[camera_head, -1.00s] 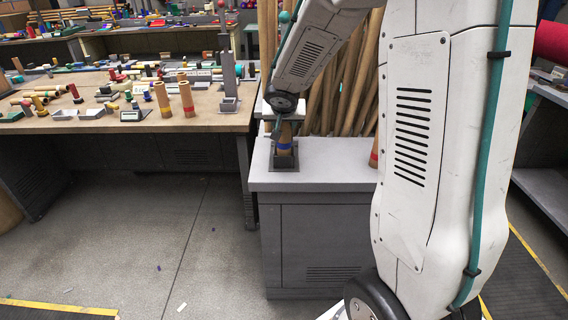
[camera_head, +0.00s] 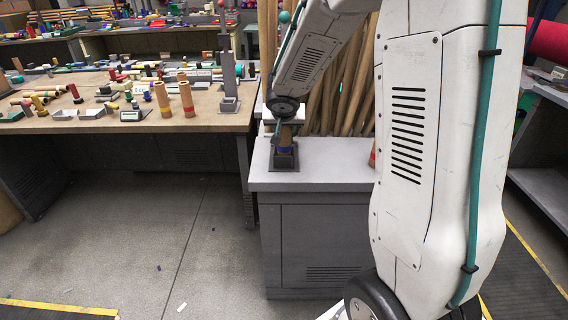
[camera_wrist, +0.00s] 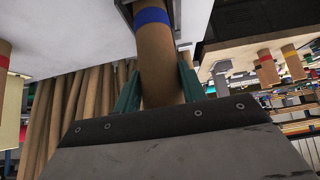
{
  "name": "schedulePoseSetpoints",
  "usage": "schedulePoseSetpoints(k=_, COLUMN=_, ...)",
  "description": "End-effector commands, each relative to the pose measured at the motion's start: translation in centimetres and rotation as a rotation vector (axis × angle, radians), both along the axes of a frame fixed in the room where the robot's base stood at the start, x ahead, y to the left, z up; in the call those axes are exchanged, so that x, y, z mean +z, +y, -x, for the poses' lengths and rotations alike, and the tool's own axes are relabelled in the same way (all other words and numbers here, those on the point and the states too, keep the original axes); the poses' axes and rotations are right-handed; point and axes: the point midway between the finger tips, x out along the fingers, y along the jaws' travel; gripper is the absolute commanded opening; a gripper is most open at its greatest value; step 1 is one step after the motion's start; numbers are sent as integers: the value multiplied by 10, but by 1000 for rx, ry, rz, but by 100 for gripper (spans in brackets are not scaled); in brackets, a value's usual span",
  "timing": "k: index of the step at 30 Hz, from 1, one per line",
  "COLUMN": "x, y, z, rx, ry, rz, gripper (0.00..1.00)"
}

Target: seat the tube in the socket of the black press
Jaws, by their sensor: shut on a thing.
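The tube (camera_wrist: 160,65) is brown cardboard with a blue band (camera_wrist: 152,16). My gripper (camera_wrist: 158,85) is shut on it, with one green finger on each side. In the head view the tube (camera_head: 286,135) stands about upright under my wrist, its blue band just at the top of the grey-black press socket (camera_head: 284,161). The tube's lower end is hidden inside or behind the socket walls, so I cannot tell how deep it sits. The socket is on the grey cabinet top (camera_head: 330,165) and shows only in part at the wrist view's top edge.
Another tube with a red band (camera_wrist: 3,70) stands on the same top, mostly hidden by my arm in the head view. Long brown rolls (camera_head: 345,90) stand behind. A workbench (camera_head: 200,119) at left holds tubes and small parts.

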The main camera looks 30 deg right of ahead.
Motion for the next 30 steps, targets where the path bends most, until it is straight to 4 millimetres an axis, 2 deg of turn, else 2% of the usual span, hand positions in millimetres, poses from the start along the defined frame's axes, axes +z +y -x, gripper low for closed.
schedulePoseSetpoints(k=30, x=-12, y=0, z=0, rx=-1, ry=0, rz=1, gripper=0)
